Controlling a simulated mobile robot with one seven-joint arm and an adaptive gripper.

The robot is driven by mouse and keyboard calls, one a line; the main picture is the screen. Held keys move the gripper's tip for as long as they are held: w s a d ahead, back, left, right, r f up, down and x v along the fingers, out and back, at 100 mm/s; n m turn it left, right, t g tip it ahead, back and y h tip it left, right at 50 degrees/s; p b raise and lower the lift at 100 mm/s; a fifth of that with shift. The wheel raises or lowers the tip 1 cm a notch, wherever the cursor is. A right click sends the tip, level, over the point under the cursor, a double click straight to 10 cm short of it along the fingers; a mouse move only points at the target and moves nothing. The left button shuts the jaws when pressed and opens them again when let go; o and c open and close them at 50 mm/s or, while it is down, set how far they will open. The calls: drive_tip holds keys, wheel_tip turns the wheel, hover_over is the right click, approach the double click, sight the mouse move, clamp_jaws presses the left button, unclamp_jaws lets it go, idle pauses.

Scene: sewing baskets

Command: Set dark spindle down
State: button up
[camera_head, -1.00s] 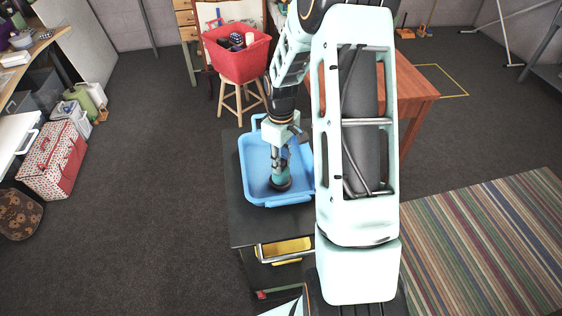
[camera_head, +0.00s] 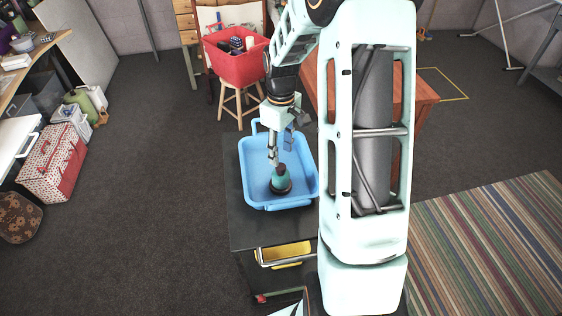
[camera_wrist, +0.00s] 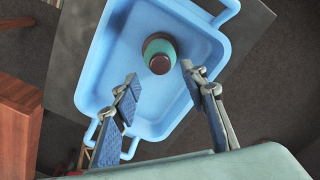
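The dark spindle (camera_head: 281,181) stands upright in the blue tray (camera_head: 308,172), towards its near end. It has a dark base and top with teal thread between; it also shows in the wrist view (camera_wrist: 158,52). My gripper (camera_head: 273,160) is above the tray, just behind and above the spindle, apart from it. In the wrist view my gripper (camera_wrist: 158,88) has its two fingers spread wide with nothing between them. The blue tray also shows in the wrist view (camera_wrist: 97,80), its floor otherwise bare.
The tray rests on a dark cart top (camera_head: 255,228) with a yellow drawer or bin (camera_head: 283,255) below. A red basket (camera_head: 232,63) with several items sits on a wooden stool (camera_head: 237,97) behind. An orange-brown wooden table (camera_head: 423,90) stands right of my arm.

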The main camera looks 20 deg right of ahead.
wheel_tip(320, 180, up, 5)
drive_tip(key=shift+r, duration=0.15)
drive_tip(key=shift+s, duration=0.1)
idle(0.4)
